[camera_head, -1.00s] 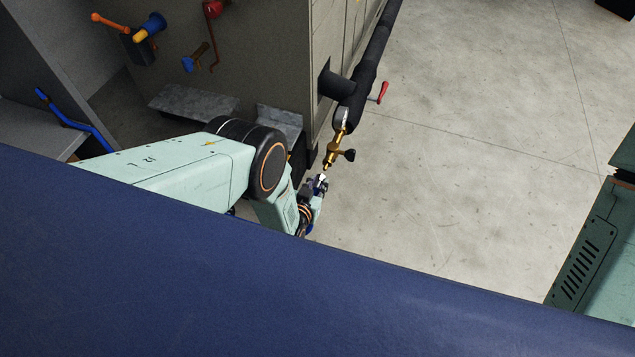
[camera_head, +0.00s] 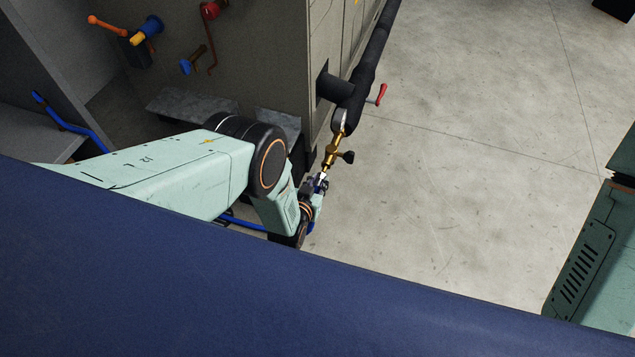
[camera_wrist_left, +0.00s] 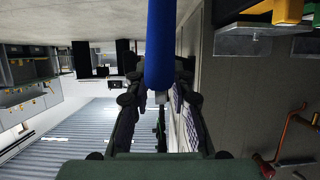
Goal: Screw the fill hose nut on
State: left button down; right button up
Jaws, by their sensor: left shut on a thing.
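The brass fill valve (camera_head: 332,152) with a black handle hangs from the dark insulated pipe in the head view. My left gripper (camera_head: 321,184) is right below the valve's lower end. In the left wrist view my left gripper (camera_wrist_left: 159,112) is shut on the end of the blue fill hose (camera_wrist_left: 160,45). A grey nut (camera_wrist_left: 160,97) shows at the hose's end between the fingers. A length of blue hose (camera_head: 245,224) shows under my arm in the head view. Whether the nut touches the valve, I cannot tell. My right gripper is out of view.
The black insulated pipe (camera_head: 364,78) with a red lever (camera_head: 381,94) runs along the grey cabinet (camera_head: 270,55). Orange, blue and red valve handles are on the cabinet's front. A blue hose (camera_head: 75,125) lies at the left.

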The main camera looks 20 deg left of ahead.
pick_arm(q)
jog(key=shift+w, duration=1.4)
jog(key=c, duration=1.3)
grip_release()
jog(key=shift+c, duration=0.2)
